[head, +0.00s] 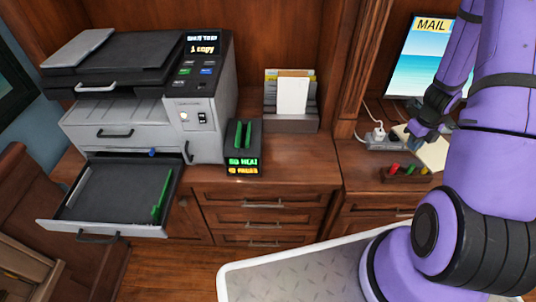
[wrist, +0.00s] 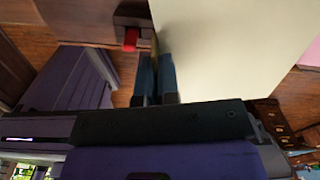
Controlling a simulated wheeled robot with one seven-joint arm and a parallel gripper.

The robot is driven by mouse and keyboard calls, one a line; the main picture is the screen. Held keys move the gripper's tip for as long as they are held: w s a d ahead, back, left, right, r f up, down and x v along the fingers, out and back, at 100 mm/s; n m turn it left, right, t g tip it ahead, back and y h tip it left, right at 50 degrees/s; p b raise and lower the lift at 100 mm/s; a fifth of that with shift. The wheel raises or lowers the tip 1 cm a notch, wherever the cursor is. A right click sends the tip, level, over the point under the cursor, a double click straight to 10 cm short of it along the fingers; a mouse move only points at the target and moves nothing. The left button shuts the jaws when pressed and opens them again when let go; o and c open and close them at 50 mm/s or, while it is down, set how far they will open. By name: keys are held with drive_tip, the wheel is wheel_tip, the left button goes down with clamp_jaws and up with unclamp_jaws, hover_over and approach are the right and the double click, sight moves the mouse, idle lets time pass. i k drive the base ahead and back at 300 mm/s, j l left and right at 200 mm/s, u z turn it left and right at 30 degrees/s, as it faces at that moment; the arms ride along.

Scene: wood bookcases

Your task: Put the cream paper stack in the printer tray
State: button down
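The cream paper stack (head: 436,153) shows at the right in the head view, low over the right desk and partly behind my arm. In the wrist view the stack (wrist: 235,45) fills the upper right. My gripper (head: 424,130) is at its left edge. In the wrist view its fingers (wrist: 157,75) are close together, with the stack's edge seemingly pinched between them. Whether the stack touches the desk is hard to tell. The printer (head: 150,100) stands at the left. Its printer tray (head: 105,195) is pulled out, with a green guide (head: 162,198) at its right side and no paper visible in it.
A small holder with red, green and yellow pieces (head: 405,176) sits in front of the stack. A power strip (head: 383,142) is left of it. A file organizer (head: 291,110) and a dark box with green uprights (head: 243,145) stand between printer and right desk. A monitor (head: 420,60) is behind.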

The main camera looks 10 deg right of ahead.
sight(126, 202)
drive_tip(key=k+u, duration=0.2)
drive_tip(key=u, duration=0.25)
drive_tip(key=k+j+u, duration=0.1)
drive_tip(key=u, duration=0.4)
drive_tip(key=k+j+u, duration=0.2)
drive_tip(key=u, duration=0.25)
drive_tip(key=i+l+u, duration=0.15)
drive_tip(key=u, duration=0.2)
drive_tip(key=i+l+u, duration=0.2)
drive_tip(key=u, duration=0.15)
drive_tip(key=i+l+u, duration=0.35)
drive_tip(key=i, duration=0.1)
drive_tip(key=z, duration=0.05)
